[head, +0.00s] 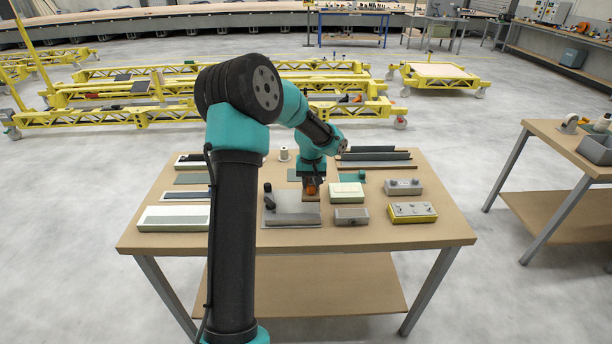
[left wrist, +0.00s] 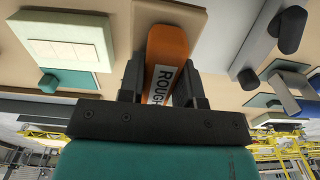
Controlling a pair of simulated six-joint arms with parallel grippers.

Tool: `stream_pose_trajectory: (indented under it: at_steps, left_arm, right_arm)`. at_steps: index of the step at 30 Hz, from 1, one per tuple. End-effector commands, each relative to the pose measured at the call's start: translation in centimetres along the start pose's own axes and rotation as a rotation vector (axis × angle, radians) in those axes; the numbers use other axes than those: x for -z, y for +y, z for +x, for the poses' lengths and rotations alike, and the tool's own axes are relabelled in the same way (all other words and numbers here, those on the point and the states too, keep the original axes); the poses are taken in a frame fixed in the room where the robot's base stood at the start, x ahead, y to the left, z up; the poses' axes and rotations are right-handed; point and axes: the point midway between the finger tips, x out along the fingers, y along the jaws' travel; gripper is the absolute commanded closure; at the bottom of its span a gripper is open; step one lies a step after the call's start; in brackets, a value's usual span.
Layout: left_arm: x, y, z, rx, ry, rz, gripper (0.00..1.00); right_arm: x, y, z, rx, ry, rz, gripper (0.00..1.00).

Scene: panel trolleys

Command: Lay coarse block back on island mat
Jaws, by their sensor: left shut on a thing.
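My left gripper (head: 311,185) points down over the middle of the table and is shut on the orange coarse block (left wrist: 166,50), whose label starts "ROUGH". The block also shows as a small orange patch in the head view (head: 311,190). A light tan square mat (left wrist: 197,15) lies below the block in the left wrist view; I cannot tell whether the block touches it. My gripper and arm hide part of that area in the head view. My right gripper is not in view.
On the table (head: 430,232), a grey plate with a black knob (head: 290,212) lies left of the gripper. A cream-topped green box (head: 347,192) stands right of it. A grey block (head: 351,215), a yellow box (head: 412,212) and a grey box (head: 403,187) stand further right.

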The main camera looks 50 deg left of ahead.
Motion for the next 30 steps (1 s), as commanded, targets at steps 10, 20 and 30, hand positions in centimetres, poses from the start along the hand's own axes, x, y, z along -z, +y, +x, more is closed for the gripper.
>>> stream_pose_trajectory:
  at_steps: [10, 20, 30]
  left_arm:
    - [0.4, -1.3, -0.1, 0.002, 0.002, -0.041, 1.0]
    - [2.6, -1.3, 0.2, 0.002, 0.003, -0.041, 1.0]
    - [8.3, -1.5, 0.8, 0.002, 0.002, -0.041, 1.0]
  right_arm:
    - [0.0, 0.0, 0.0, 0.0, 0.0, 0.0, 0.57]
    - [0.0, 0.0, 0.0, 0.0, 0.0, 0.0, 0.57]
    - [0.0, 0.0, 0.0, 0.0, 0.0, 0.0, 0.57]
